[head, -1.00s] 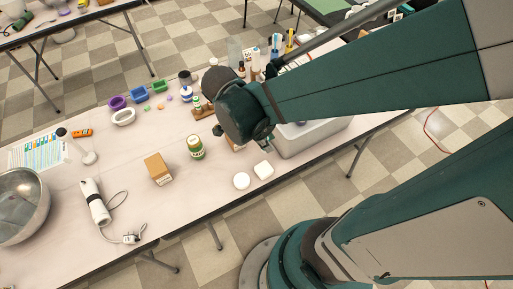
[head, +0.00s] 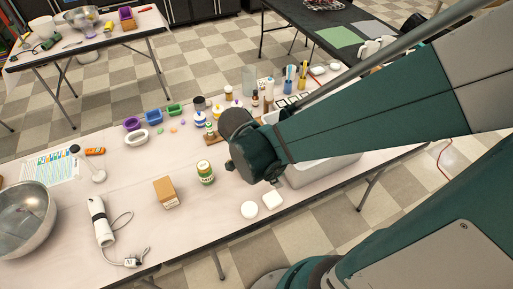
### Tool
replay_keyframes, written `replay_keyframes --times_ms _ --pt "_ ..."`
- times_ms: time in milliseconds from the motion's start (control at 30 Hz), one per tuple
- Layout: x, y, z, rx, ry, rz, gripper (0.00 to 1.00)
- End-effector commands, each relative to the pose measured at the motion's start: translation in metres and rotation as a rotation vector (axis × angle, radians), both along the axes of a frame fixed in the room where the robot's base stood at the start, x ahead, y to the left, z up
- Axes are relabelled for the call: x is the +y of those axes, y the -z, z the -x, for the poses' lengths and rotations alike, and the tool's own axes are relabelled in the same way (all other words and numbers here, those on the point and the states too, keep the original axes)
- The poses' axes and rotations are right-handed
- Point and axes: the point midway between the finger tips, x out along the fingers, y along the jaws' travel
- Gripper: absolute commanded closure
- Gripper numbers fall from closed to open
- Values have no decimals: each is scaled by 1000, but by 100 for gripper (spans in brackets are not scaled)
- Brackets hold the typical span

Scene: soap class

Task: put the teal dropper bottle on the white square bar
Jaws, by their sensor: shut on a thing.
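The white square bar (head: 272,199) lies on the near part of the pale table, just right of a white round bar (head: 249,210). My gripper (head: 270,178) is mostly hidden under the teal wrist of my arm, up and slightly left of the square bar. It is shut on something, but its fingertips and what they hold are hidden. I cannot make out the teal dropper bottle for certain.
A green-labelled jar (head: 205,173) and a brown box (head: 166,192) stand left of my wrist. A grey bin (head: 318,172) is right of it, partly behind my arm. Bottles crowd the table's back. The table's near edge runs close to the two white bars.

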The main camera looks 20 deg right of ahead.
Motion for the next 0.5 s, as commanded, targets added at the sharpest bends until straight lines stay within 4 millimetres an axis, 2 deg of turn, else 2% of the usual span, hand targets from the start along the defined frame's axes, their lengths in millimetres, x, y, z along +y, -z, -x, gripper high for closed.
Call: replay_keyframes --times_ms 200,500 --pt "0 24 0 0 0 0 92" --pt "0 31 0 0 0 0 92"
